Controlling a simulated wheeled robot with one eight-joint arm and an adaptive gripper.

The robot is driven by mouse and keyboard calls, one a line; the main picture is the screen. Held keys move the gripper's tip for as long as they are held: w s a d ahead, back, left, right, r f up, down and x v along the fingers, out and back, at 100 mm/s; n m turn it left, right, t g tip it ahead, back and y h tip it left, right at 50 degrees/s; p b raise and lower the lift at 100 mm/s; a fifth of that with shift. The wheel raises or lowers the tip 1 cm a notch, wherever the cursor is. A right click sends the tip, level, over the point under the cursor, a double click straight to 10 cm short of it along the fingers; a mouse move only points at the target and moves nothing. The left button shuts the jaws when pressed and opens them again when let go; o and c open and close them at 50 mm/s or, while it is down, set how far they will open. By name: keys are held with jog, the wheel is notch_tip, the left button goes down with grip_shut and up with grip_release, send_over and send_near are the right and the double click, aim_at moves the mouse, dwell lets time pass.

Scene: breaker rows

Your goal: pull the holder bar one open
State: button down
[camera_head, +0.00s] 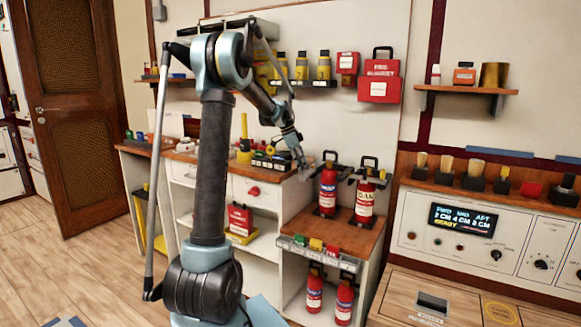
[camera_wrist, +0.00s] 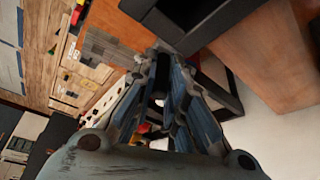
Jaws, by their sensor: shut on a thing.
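Two red fire extinguishers stand on the wooden top of a low cabinet in the head view, a left one (camera_head: 328,190) and a right one (camera_head: 365,202). Dark holder frames stand at their tops. My gripper (camera_head: 304,166) is at the left side of the left extinguisher's holder. In the wrist view my gripper (camera_wrist: 160,105) has its fingers closed around a dark bar (camera_wrist: 161,76), which looks like holder bar one. The exact contact is small in the head view and partly hidden by the fingers in the wrist view.
Two more extinguishers (camera_head: 314,294) stand on the lower shelf. A white drawer cabinet (camera_head: 262,192) stands left of the holders. A control panel (camera_head: 470,236) is at the right. Open wooden floor (camera_head: 95,270) lies at the left.

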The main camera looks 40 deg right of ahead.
jog(key=shift+w, duration=0.1)
dwell(0.5)
jog(key=c, duration=1.6)
grip_release()
jog(key=v, duration=1.2)
jog(key=shift+a, duration=0.1)
